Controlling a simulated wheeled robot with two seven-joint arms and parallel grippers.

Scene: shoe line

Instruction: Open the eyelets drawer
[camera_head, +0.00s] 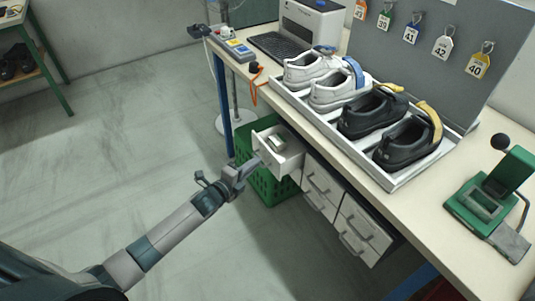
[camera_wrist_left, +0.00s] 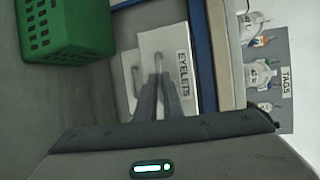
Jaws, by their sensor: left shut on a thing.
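The eyelets drawer (camera_head: 291,163) is white and stands pulled out under the left end of the bench, with a small light-coloured item inside. In the left wrist view its white front (camera_wrist_left: 178,42) carries the label EYELETS. My left gripper (camera_head: 253,164) is at the drawer front, shut on its handle. The fingertips (camera_wrist_left: 158,70) show in the left wrist view, closed around the handle and partly hiding it. My right gripper is not in view.
Other closed white drawers (camera_head: 322,184) sit to the right. A green crate (camera_head: 272,187) stands on the floor below the open drawer. A white tray (camera_head: 388,181) with two pairs of shoes lies on the bench. The floor at left is clear.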

